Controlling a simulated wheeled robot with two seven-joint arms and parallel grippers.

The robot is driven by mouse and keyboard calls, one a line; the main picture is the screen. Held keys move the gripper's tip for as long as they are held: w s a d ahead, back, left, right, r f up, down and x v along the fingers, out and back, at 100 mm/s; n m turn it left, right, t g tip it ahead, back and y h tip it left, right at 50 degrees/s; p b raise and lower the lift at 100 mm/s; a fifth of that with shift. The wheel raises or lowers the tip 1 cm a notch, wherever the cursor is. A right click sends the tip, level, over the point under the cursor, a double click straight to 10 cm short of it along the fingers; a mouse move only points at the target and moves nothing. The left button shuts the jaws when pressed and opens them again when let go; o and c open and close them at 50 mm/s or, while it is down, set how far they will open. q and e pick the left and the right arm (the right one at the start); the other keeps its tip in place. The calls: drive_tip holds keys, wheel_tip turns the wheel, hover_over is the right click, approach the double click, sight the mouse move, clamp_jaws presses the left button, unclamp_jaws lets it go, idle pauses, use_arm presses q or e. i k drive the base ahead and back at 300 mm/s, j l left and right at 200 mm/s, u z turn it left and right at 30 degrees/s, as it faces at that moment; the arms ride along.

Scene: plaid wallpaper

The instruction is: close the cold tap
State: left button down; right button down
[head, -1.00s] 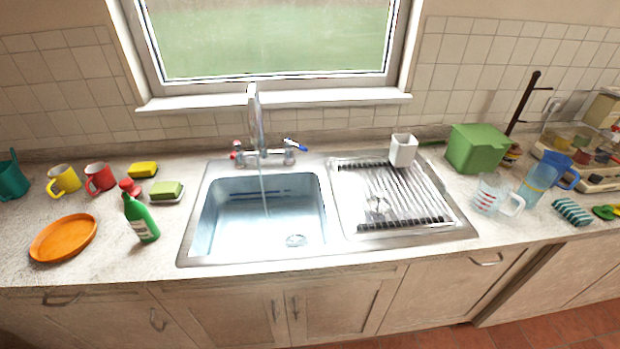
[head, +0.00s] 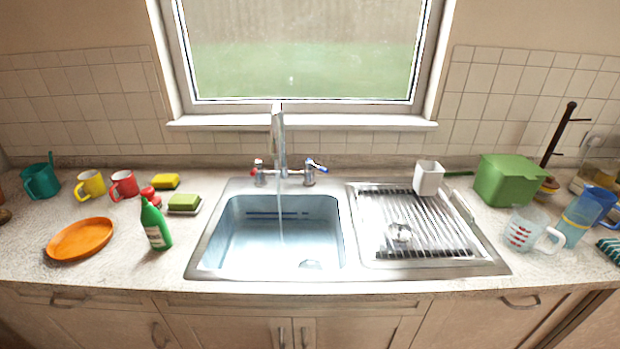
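The cold tap (head: 312,170) has a blue-marked lever and stands right of the spout. The hot tap (head: 259,173), with a red mark, stands left of the spout. The tall chrome spout (head: 278,135) rises between them. A thin stream of water (head: 281,220) appears to fall from it into the steel sink basin (head: 225,235). Neither of my grippers shows in the head view.
A draining rack (head: 420,225) with a white cup (head: 428,178) lies right of the basin. A green bottle (head: 155,225), an orange plate (head: 80,239) and mugs stand on the left counter. A green box (head: 505,180) and measuring jug (head: 523,230) stand at right.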

sight(309, 163)
drive_tip(key=k+l+u, duration=0.1)
drive_tip(key=u, duration=0.3)
drive_tip(key=k+l+u, duration=0.1)
drive_tip(key=l+u, duration=0.3)
drive_tip(key=k+u, duration=0.15)
drive_tip(key=u, duration=0.25)
